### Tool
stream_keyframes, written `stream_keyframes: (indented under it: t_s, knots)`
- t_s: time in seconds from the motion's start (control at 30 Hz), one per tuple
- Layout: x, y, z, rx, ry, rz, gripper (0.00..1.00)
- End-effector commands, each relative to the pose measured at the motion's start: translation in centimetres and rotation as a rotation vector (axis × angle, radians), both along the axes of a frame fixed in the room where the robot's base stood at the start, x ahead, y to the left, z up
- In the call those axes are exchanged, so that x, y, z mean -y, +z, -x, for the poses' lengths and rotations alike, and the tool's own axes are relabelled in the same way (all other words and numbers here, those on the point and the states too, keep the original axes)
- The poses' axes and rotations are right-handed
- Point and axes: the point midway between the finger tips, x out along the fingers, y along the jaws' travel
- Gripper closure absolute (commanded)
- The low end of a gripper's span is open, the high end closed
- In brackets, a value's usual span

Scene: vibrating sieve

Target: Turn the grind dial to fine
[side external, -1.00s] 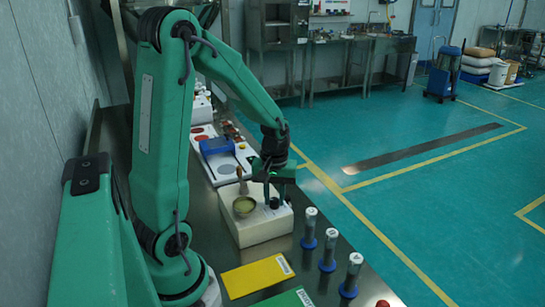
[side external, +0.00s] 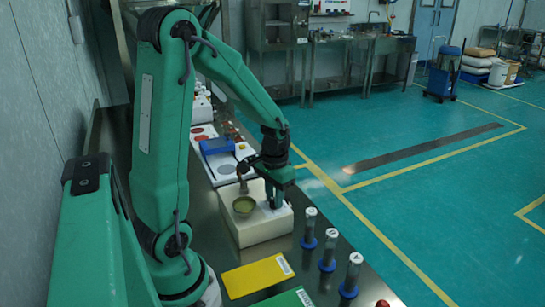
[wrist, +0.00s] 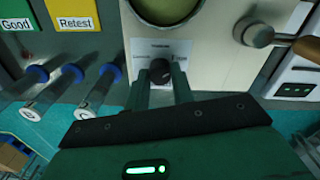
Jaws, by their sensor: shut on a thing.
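The grind dial (wrist: 161,72) is a small dark round knob on a pale label (wrist: 145,48) with small print left, right and above it. It sits on the cream box (side external: 258,232), which also shows in the wrist view. My gripper (wrist: 162,88) points down at the dial, its two green fingers closed on the knob's sides. In the side view my gripper (side external: 274,198) is low over the box's right part and hides the dial. The dial's pointer direction is too small to tell.
A bowl of greenish powder (side external: 243,206) and a wooden-handled tool (side external: 242,180) are beside my gripper. Several blue-based tubes (side external: 328,252) stand right of the box. A yellow card (side external: 257,276) and green card (side external: 285,299) lie in front. A blue tray (side external: 217,146) is behind.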

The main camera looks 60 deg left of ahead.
Motion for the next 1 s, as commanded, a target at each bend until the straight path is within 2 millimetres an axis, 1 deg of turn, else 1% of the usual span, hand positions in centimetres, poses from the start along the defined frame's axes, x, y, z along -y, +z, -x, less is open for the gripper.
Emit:
stream_keyframes:
  t_s: [0.5, 0.53, 0.6, 0.63, 1.0]
  knots:
    - [-0.02, 0.12, -0.04, 0.002, -0.027, -0.001, 0.99]
    - [-0.03, 0.12, -0.03, 0.002, -0.027, -0.001, 0.7]
    - [-0.02, 0.11, -0.04, 0.002, -0.027, -0.001, 0.56]
    - [-0.02, 0.1, -0.04, 0.002, -0.027, -0.001, 0.54]
    - [-0.02, 0.24, -0.04, 0.002, -0.026, -0.001, 0.54]
